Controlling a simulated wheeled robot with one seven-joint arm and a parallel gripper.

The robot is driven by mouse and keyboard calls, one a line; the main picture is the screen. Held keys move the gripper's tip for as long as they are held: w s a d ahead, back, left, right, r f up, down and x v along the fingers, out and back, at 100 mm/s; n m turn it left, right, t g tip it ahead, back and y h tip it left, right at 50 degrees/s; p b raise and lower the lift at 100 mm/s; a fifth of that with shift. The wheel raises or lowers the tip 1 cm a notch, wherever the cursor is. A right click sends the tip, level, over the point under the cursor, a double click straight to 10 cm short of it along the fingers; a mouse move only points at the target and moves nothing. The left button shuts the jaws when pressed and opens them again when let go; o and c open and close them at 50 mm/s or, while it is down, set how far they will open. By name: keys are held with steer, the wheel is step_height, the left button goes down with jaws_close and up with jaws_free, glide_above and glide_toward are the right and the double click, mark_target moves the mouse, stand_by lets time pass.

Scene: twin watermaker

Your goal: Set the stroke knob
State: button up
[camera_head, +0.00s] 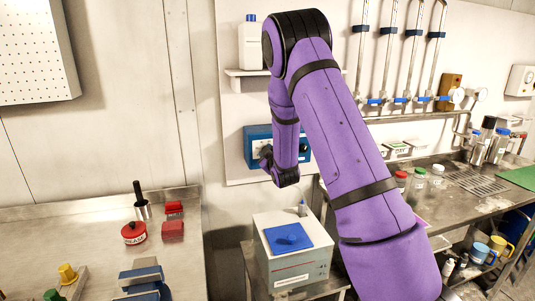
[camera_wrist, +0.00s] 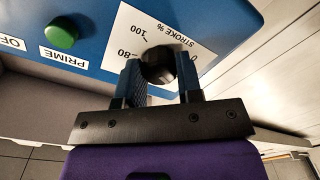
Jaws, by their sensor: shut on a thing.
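The black stroke knob (camera_wrist: 158,66) shows in the wrist view on the white scale plate (camera_wrist: 135,32) marked STROKE %, with 100 and 80 readable. The plate is on the front of a blue pump box (camera_wrist: 90,22). My gripper (camera_wrist: 160,80) has one finger on each side of the knob and is shut on it. The knob's pointer and the rest of the scale are hidden. In the head view the blue box (camera_head: 256,132) is on the wall behind my arm, and my gripper (camera_head: 266,160) is at its front, partly hidden.
A green PRIME button (camera_wrist: 61,36) is beside the scale plate. A white bottle (camera_head: 251,45) stands on the shelf above the box. A grey unit with a blue top panel (camera_head: 275,243) stands below my arm. Steel counters (camera_head: 185,255) are on both sides.

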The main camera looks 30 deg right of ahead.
steer(key=shift+f+n, duration=0.15)
steer(key=shift+n, duration=0.25)
steer(key=o, duration=0.9)
steer(key=v, duration=1)
steer(key=shift+s, duration=0.4)
